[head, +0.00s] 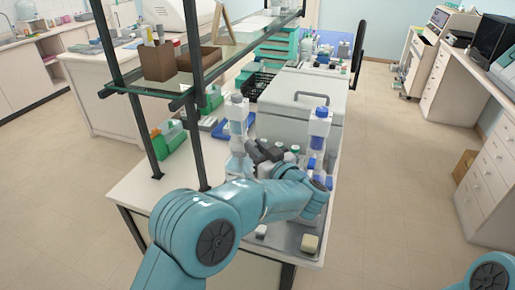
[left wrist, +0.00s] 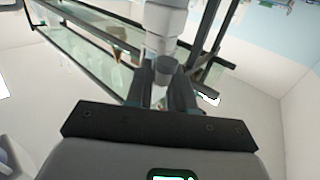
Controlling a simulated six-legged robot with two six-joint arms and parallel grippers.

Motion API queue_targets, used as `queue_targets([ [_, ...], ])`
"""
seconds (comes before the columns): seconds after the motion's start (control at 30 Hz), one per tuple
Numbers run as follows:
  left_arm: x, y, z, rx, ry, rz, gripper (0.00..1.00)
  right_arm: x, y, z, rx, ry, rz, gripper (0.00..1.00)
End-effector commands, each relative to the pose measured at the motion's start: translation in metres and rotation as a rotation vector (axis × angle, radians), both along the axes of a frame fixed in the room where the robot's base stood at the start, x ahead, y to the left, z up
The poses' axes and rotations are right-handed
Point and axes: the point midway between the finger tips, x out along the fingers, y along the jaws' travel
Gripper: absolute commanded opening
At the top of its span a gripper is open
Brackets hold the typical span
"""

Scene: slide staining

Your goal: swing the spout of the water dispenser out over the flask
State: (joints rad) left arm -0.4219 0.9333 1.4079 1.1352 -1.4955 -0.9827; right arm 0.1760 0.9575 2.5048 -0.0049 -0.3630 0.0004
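A second white and blue dispenser (head: 319,125) stands on a bottle to the right, partly behind my arm. My left gripper (head: 262,154) has dark fingers that point left toward the clear bottle. In the left wrist view a grey cylindrical part (left wrist: 165,70) shows at the fingertips, below a white column (left wrist: 164,22). The fingers look a little apart; whether they touch this part is unclear. I cannot make out the spout or flask for certain.
A dark-posted shelf (head: 190,85) stands over the bench's left side. A large grey box (head: 300,105) with a handle is behind the dispensers. Small capped bottles (head: 292,153) stand close to the gripper. A grey tray (head: 284,238) lies at the front edge.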

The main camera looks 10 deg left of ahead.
Motion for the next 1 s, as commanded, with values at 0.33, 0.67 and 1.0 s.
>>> queue_targets([
  [0.33, 0.001, -0.001, 0.0, 0.0, 0.0, 0.0, 0.45, 0.0, 0.0, 0.0, 0.0, 0.0, 0.0, 0.49],
  [0.67, 0.001, -0.001, 0.056, -0.005, -0.008, 0.0, 0.45, 0.0, 0.0, -0.008, 0.0, 0.0, 0.0, 0.49],
  [1.0, 0.0, -0.001, 0.15, -0.003, -0.005, 0.0, 0.45, 0.0, 0.0, -0.006, 0.0, 0.0, 0.0, 0.49],
])
